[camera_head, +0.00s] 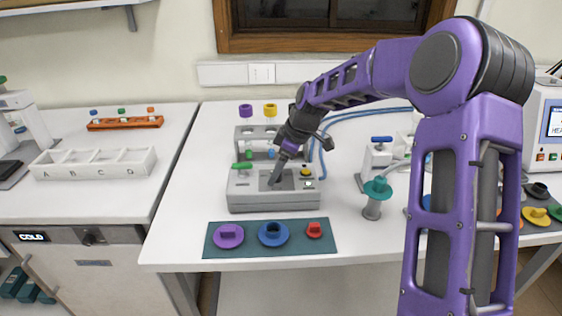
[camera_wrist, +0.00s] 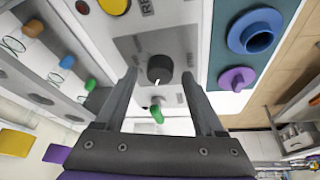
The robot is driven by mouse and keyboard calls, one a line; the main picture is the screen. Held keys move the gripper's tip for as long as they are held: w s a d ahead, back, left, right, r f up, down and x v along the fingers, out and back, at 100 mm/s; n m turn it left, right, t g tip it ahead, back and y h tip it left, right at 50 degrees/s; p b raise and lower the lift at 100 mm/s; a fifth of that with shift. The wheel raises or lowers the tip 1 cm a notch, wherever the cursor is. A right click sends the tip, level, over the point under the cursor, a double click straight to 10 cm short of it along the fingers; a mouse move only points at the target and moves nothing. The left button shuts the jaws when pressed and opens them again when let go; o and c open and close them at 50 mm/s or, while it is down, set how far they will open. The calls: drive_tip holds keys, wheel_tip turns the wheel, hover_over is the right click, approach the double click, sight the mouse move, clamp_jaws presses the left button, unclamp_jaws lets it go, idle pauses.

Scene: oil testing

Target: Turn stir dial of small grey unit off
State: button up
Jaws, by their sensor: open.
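The small grey unit (camera_head: 275,205) stands on the white bench in the head view. Its top panel also shows in the wrist view (camera_wrist: 190,42). A round black dial (camera_wrist: 160,68) with a white mark sits on this panel, the mark pointing towards the bottom of the wrist view. My gripper (camera_head: 277,183) points down over the unit's recessed panel and hides the dial in the head view. In the wrist view my gripper (camera_wrist: 159,77) is open, with one finger on each side of the dial. I cannot tell whether the fingers touch it.
A green handle (camera_head: 242,165) is at the unit's left and a yellow button (camera_head: 305,171) at its right. A dark green mat (camera_head: 260,248) with coloured lids lies in front. Blue tubing (camera_head: 365,113) runs behind right.

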drive_tip(key=v, duration=1.7)
drive_tip(key=shift+r, duration=0.15)
